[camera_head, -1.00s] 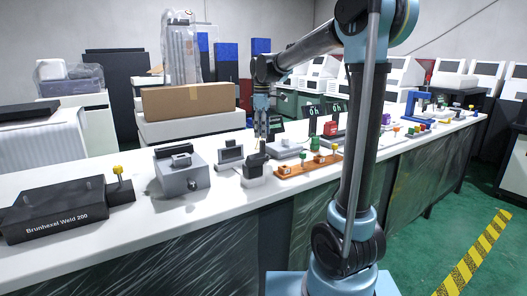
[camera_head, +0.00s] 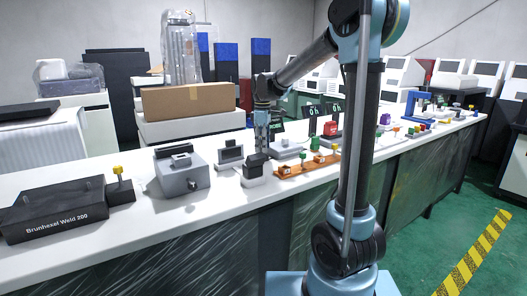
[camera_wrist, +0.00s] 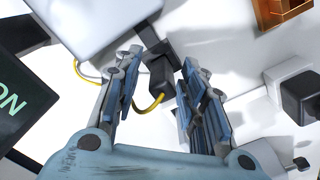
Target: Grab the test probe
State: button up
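In the wrist view, a small black block with a yellow cable (camera_wrist: 158,76), apparently the test probe, lies between the fingers of my gripper (camera_wrist: 163,64). The fingers are apart, one on each side of it, with light gaps showing. I cannot tell whether either finger touches it. The yellow cable curves out beneath the block and away to the left beside a grey box (camera_wrist: 88,18). In the head view, my gripper (camera_head: 262,143) points down at the bench near that grey instrument. The probe cannot be made out there.
A white block with a black top (camera_wrist: 285,78) stands close on the right in the wrist view. An orange tray (camera_wrist: 285,12) is at upper right. A dark display (camera_wrist: 18,105) is at left. In the head view, an orange rack (camera_head: 300,170) stands right of the gripper on the crowded white bench.

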grip_shut()
jog(key=shift+r, duration=0.1)
